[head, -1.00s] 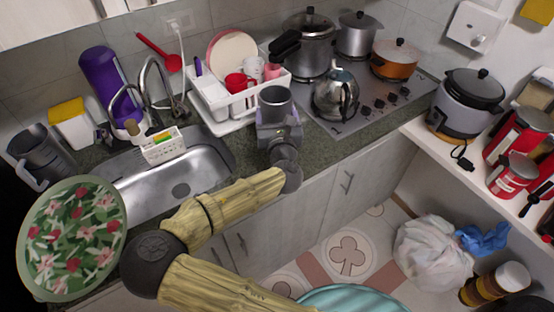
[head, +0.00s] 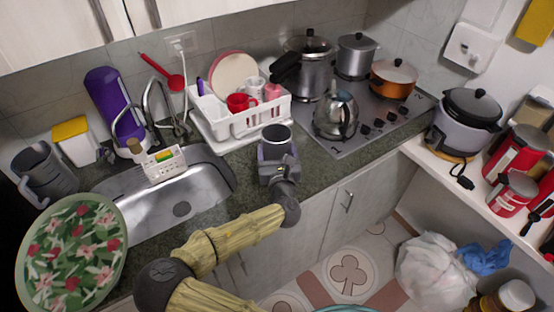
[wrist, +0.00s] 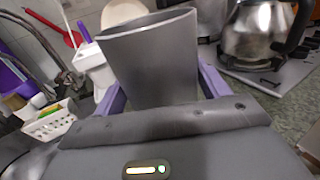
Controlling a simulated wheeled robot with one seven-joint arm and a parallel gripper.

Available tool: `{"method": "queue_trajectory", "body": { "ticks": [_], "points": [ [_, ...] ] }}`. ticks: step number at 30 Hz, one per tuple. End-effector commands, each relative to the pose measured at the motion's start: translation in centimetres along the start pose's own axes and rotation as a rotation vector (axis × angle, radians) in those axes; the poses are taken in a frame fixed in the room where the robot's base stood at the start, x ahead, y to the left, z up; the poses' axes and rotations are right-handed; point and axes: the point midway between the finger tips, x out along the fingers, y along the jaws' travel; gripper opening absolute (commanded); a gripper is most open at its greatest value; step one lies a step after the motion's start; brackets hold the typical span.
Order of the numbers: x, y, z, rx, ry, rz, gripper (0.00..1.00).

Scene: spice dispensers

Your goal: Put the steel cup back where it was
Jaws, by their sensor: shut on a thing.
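The steel cup (head: 277,137) is a plain grey metal cup, upright with its open rim on top. In the wrist view the cup (wrist: 152,62) fills the upper middle, between the purple fingers of my gripper (wrist: 160,92). My gripper is shut on it. In the head view my gripper (head: 277,158) is at the counter's front part, between the sink and the stove, in front of the dish rack. Whether the cup's base touches the counter is hidden by the gripper.
The white dish rack (head: 245,122) with a red mug (head: 240,102) stands behind the cup. A steel kettle (head: 336,115) stands on the stove (head: 385,130) to the right. The sink (head: 150,205) is to the left. Bare counter (head: 325,170) lies right of my gripper.

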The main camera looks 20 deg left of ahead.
Motion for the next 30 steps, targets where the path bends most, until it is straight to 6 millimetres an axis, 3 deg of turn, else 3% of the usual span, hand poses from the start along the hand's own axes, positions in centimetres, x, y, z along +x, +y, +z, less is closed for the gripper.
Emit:
{"method": "queue_trajectory", "body": {
  "ticks": [10,22,23,24,26,30],
  "points": [
    [0.0,0.0,-3.5,-0.001,0.001,0.000,0.41],
    [0.0,0.0,-4.1,0.000,-0.001,0.000,0.41],
    [0.0,0.0,-4.1,0.000,0.000,-0.001,0.78],
    [0.0,0.0,-4.0,0.000,0.000,-0.001,0.86],
    [0.0,0.0,-4.0,0.000,0.000,-0.001,0.96],
    [0.0,0.0,-4.0,0.000,0.000,0.000,0.96]
  ]
}}
